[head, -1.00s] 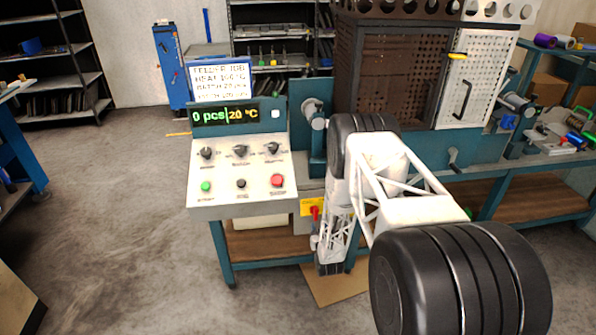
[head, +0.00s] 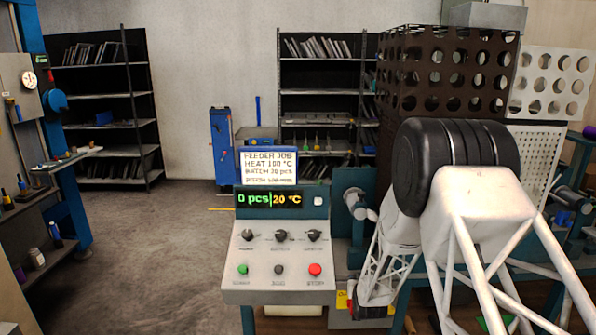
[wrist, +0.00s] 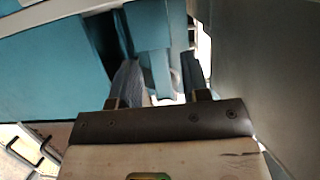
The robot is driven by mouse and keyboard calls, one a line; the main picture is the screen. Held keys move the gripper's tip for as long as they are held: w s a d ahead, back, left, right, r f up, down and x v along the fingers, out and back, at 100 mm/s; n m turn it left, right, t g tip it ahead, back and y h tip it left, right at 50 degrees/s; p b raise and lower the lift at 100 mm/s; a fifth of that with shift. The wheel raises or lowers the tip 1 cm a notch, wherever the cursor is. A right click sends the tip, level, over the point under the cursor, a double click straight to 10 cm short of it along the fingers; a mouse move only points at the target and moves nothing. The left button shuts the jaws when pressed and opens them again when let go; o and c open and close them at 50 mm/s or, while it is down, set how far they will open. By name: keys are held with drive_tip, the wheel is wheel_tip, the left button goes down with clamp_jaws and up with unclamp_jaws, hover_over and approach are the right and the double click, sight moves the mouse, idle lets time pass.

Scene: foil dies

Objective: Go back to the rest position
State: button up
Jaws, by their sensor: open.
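My gripper shows in the wrist view (wrist: 160,62) with its two grey fingers apart and nothing between them. Teal machine panels (wrist: 50,65) lie beyond the fingers, and a grey surface fills the right side close by. In the head view my white lattice arm hangs down just right of the control console (head: 278,268), its lower end in front of the teal bench parts. The fingertips cannot be made out there. The console display (head: 270,199) reads 0 pcs and 20 °C.
A sign (head: 268,166) above the console reads FEEDER JOB, HEAT 100 °C. A dark perforated cabinet (head: 392,60) stands behind my arm. A crank (head: 357,203) sits between console and arm. Shelves (head: 100,105) line the back wall. The floor (head: 150,250) to the left is clear.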

drive_tip(key=s+a+r+g, duration=0.1)
drive_tip(key=s+r+g, duration=0.2)
drive_tip(key=s+r, duration=0.85)
drive_tip(key=s+a+r+g, duration=0.1)
drive_tip(key=s+r+g, duration=0.2)
drive_tip(key=s+r, duration=0.85)
drive_tip(key=s+r+g, duration=0.2)
drive_tip(key=s+r, duration=0.3)
drive_tip(key=s, duration=1)
drive_tip(key=s+a+r+g, duration=0.1)
drive_tip(key=s+r+g, duration=0.2)
drive_tip(key=s, duration=1.3)
wheel_tip(320, 180, up, 4)
drive_tip(key=shift+s+f+g, duration=0.15)
drive_tip(key=shift+f+g, duration=0.05)
drive_tip(key=shift+g, duration=0.1)
